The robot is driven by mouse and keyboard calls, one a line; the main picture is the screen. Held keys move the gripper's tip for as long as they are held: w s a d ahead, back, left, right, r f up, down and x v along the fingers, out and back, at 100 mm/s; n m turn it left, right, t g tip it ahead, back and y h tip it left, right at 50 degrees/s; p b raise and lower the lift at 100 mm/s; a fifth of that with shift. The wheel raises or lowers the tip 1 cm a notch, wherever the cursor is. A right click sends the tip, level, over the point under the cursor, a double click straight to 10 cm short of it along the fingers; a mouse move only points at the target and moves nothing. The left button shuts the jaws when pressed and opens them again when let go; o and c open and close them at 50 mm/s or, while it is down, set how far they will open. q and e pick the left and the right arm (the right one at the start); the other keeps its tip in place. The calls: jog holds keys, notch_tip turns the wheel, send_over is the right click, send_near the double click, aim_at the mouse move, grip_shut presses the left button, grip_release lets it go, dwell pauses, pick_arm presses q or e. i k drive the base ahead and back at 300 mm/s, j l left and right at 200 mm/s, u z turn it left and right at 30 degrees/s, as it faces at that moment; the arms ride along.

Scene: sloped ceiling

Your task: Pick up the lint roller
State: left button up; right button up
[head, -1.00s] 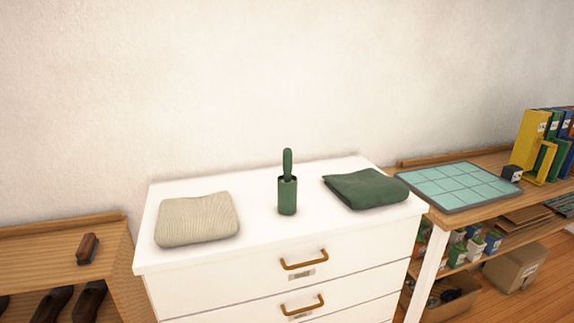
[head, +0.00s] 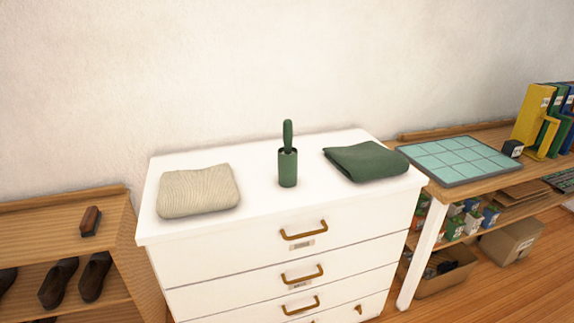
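The green lint roller (head: 288,166) stands upright on top of the white chest of drawers (head: 262,212), with its handle pointing up. It is between a folded beige knit cloth (head: 198,190) on the left and a folded dark green cloth (head: 366,161) on the right, apart from both. Neither of my grippers shows in the head view.
A wooden shoe rack (head: 40,225) with a brush (head: 90,221) on top stands to the left. A wooden table (head: 490,181) with a teal cutting mat (head: 455,158) and upright binders (head: 533,115) is to the right. The chest top in front of the lint roller is clear.

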aim_at(288, 123)
jog(key=i+l, duration=0.45)
jog(key=l, duration=0.3)
jog(key=i+l, duration=0.25)
jog(key=l, duration=0.1)
